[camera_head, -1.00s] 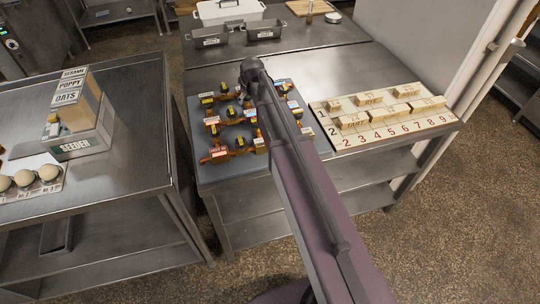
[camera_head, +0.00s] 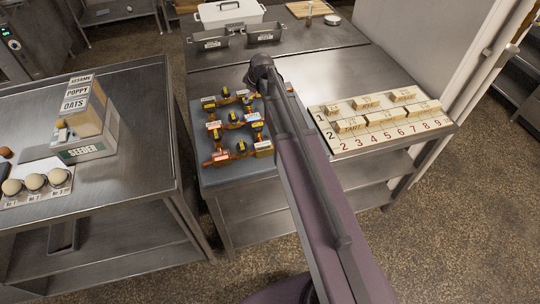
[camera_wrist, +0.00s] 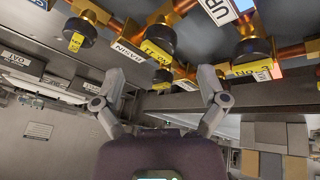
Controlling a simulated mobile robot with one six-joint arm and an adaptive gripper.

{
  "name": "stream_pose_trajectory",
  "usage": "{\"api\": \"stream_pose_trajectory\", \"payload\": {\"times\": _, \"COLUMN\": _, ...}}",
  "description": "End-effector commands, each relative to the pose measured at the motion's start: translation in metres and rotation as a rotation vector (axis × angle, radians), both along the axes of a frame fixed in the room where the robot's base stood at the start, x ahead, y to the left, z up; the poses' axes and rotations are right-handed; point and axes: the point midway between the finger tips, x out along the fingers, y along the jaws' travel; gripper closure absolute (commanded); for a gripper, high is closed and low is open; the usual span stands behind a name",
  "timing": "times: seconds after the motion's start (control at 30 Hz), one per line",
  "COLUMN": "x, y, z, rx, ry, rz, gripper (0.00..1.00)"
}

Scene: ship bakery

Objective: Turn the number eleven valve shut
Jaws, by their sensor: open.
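The valve board (camera_head: 225,172) lies on the steel table, with several copper pipes and black-knobbed valves (camera_head: 241,147). My arm crosses over its right part and hides some valves. In the wrist view, black valve knobs (camera_wrist: 161,42) hang from copper pipes with yellow number tags (camera_wrist: 158,54), seen tilted or upside down. One tag at the right reads No 3 (camera_wrist: 251,68); I cannot make out which valve is number eleven. My gripper (camera_wrist: 161,76) is open and empty, its fingers spread below the middle knob in the picture. The head view hides its fingers.
A numbered board with wooden blocks (camera_head: 368,128) stands right of the valves. Metal tins (camera_head: 211,40) and a white lidded box (camera_head: 230,12) stand behind. A left table holds a seeder box (camera_head: 85,145) and round balls (camera_head: 34,181). Floor shows between the tables.

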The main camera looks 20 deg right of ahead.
Motion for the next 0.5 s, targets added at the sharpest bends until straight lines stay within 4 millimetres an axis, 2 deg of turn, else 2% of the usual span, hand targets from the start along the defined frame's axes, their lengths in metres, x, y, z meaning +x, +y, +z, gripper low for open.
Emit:
{"api": "stream_pose_trajectory", "payload": {"times": 0.03, "x": -0.003, "y": -0.001, "z": 0.009, "rx": 0.0, "ry": 0.0, "rz": 0.0, "gripper": 0.08}}
{"api": "stream_pose_trajectory", "payload": {"times": 0.5, "x": -0.021, "y": -0.007, "z": 0.048, "rx": 0.001, "ry": 0.0, "rz": -0.002, "gripper": 0.08}}
